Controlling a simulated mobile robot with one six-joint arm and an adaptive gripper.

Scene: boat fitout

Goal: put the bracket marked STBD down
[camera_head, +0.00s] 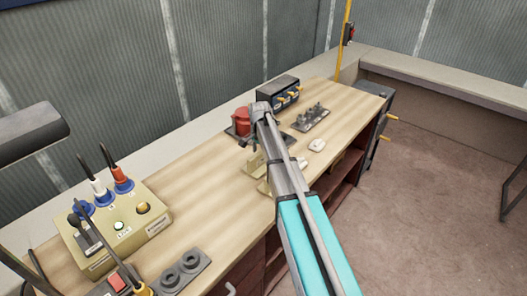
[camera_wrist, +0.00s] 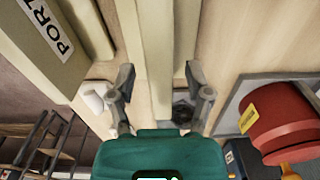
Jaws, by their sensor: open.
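My gripper (camera_wrist: 160,95) is open in the wrist view, with one finger on each side of a beige upright bracket (camera_wrist: 158,50). No marking shows on this bracket, so I cannot read whether it is STBD. I cannot tell if the fingers touch it. A second beige bracket (camera_wrist: 48,40) with a PORT label lies to the left in the wrist view. In the head view, beige bracket parts (camera_head: 256,162) show on the wooden bench (camera_head: 215,185) beside my arm, which hides much of them and the gripper's fingertips.
A red round device (camera_head: 242,122) stands close by the gripper; it also shows in the wrist view (camera_wrist: 280,122). Behind are a dark box with yellow levers (camera_head: 279,94) and a peg tray (camera_head: 310,118). A connector box (camera_head: 118,228) stands front left. Bare bench lies between.

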